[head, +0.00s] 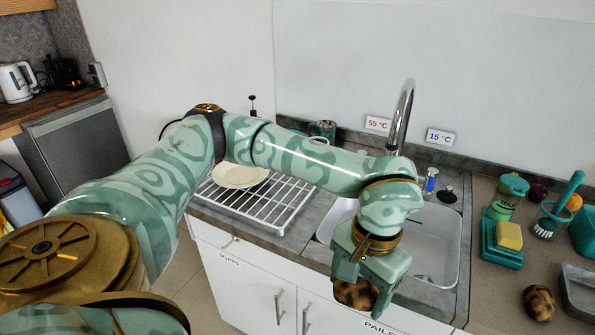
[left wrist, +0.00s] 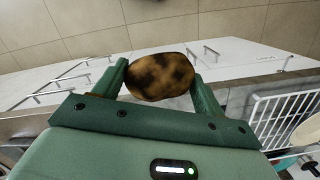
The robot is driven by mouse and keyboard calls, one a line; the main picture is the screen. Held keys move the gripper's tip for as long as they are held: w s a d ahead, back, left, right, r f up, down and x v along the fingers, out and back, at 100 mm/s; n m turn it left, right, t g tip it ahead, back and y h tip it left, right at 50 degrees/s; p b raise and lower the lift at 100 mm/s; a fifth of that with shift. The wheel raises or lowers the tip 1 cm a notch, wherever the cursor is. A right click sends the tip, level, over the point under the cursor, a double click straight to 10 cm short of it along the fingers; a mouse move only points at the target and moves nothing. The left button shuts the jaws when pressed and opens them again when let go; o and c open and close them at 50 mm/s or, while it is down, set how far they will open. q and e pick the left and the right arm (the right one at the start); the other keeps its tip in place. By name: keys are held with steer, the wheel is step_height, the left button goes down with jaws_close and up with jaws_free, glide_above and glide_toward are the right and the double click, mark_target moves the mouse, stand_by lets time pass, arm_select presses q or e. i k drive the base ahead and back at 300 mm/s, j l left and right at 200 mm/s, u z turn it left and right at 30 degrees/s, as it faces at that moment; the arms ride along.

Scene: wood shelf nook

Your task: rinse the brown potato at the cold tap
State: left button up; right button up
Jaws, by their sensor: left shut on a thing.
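My left gripper (head: 360,284) is shut on a brown potato with dark patches (head: 354,294). The potato also shows in the left wrist view (left wrist: 160,76), between the two green fingers. In the head view it hangs at the front edge of the sink (head: 437,240), with cabinet doors behind it; its exact height is unclear. The chrome tap (head: 404,112) rises behind the sink, its lower part hidden by my arm. A 15 °C sign (head: 440,137) and a 55 °C sign (head: 378,124) are on the wall. A blue-marked handle (head: 431,181) stands below the 15 °C sign. My right gripper is out of view.
Another brown potato (head: 538,302) lies on the right counter. A yellow sponge (head: 509,235), a teal brush (head: 558,205) and a grey tray (head: 579,290) are nearby. A white drying rack (head: 272,209) with a plate (head: 240,175) is left of the sink.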

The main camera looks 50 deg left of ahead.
mark_target(433, 173)
steer(key=i+l+u, duration=0.3)
steer(key=u, duration=0.15)
steer(key=i+l+u, duration=0.3)
steer(key=l+u, duration=0.15)
steer(key=i+l+u, duration=0.2)
steer(key=l+u, duration=0.25)
steer(key=l, duration=0.3)
steer(key=i, duration=0.05)
